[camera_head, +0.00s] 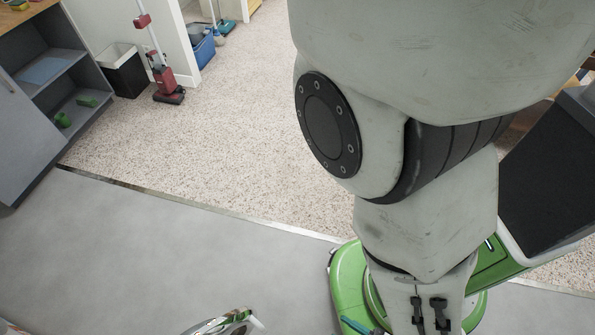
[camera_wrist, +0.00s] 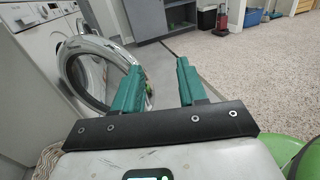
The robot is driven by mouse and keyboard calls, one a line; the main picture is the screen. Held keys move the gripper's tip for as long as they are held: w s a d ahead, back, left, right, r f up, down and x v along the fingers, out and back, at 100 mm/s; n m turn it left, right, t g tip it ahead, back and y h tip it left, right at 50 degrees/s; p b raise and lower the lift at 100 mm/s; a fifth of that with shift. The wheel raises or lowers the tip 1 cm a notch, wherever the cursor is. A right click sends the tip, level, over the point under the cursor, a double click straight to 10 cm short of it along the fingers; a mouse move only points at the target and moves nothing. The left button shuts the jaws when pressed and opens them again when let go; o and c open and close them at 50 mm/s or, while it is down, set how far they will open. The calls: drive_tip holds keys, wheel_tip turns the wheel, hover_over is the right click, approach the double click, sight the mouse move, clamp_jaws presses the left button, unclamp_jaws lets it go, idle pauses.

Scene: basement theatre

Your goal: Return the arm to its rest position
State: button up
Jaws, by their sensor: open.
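My gripper (camera_wrist: 161,88) shows in the wrist view with two green fingers spread apart and nothing between them. It points out over the grey floor, level with the room. In the head view my pale grey arm fills the right half and hides part of the floor.
A washing machine (camera_wrist: 45,50) with its round door (camera_wrist: 90,75) open stands left of my gripper. A grey cabinet (camera_head: 30,130), a black bin (camera_head: 121,73), a red vacuum cleaner (camera_head: 165,80) and a blue bin (camera_head: 203,48) stand farther off. The speckled floor (camera_head: 240,140) is clear.

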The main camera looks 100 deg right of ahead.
drive_tip(key=w+d+f+n+g+y+b, duration=0.1)
drive_tip(key=d+f+n+g+y+b, duration=0.15)
drive_tip(key=f+n+y+b, duration=0.7)
drive_tip(key=d+f+n+g+y+b, duration=0.1)
drive_tip(key=d+f+n+y, duration=0.25)
drive_tip(key=n+y, duration=1.2)
drive_tip(key=w+d+f+n+g+h+b, duration=0.35)
drive_tip(key=w+d+n+g+b, duration=0.2)
drive_tip(key=d+n+g, duration=0.35)
drive_tip(key=w+d+r+n+t+h+b, duration=0.1)
drive_tip(key=w+r+n+h+b, duration=0.35)
drive_tip(key=w, duration=0.45)
drive_tip(key=w+d+r+n+h+b, duration=0.1)
drive_tip(key=w+r+n+h, duration=0.3)
drive_tip(key=w+r+n, duration=0.4)
wheel_tip(320, 180, up, 14)
drive_tip(key=m+p, duration=0.1)
drive_tip(key=p, duration=1.5)
drive_tip(key=shift+w+f, duration=0.2)
drive_tip(key=shift+s+f, duration=0.1)
